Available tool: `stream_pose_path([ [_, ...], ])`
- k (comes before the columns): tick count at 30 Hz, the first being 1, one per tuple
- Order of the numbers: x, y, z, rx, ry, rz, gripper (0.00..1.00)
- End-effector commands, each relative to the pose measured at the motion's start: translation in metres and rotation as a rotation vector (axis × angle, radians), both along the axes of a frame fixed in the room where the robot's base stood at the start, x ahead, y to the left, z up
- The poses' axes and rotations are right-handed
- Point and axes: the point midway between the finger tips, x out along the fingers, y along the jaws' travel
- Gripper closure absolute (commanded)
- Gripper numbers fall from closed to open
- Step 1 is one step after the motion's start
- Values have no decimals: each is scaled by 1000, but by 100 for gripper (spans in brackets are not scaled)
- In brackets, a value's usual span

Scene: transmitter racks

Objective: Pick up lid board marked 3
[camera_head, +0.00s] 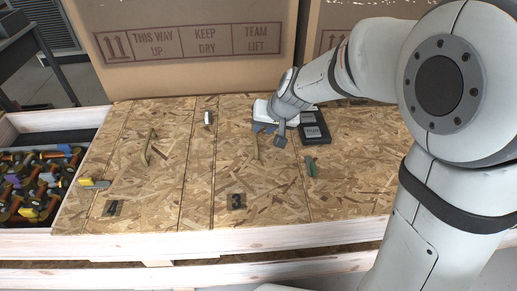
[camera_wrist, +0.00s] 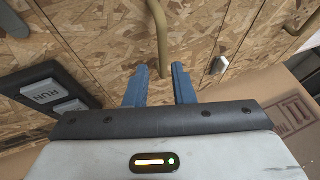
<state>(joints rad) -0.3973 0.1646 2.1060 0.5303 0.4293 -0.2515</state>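The lid board marked 3 (camera_head: 272,190) is a chipboard panel lying flat on the crate, with a dark "3" label (camera_head: 236,201) near its front edge. A thin tan handle (camera_head: 257,148) stands up from its middle. My gripper (camera_head: 269,134) is over the back part of this board, close to the handle. In the wrist view my gripper (camera_wrist: 159,72) has its two blue fingers apart. The handle (camera_wrist: 160,38) there reaches down to the gap between the fingertips; I cannot tell whether it touches them.
A board marked 4 (camera_head: 135,190) with its own handle (camera_head: 150,147) lies to the left. A black device marked RUN (camera_head: 315,127) sits just right of my gripper. Small clips (camera_head: 208,119) (camera_head: 311,166) lie at the seams. Cardboard boxes (camera_head: 190,75) stand behind. An open bin (camera_head: 35,185) holds coloured parts.

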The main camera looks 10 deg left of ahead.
Motion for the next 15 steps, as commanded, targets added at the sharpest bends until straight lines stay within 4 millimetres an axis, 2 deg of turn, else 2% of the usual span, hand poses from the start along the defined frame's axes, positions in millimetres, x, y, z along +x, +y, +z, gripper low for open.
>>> stream_pose_path([
  [3, 5, 6, -14, 1, 2, 2, 78],
  [11, 14, 17, -32, 1, 0, 3, 78],
  [15, 25, 27, -49, 1, 1, 3, 78],
])
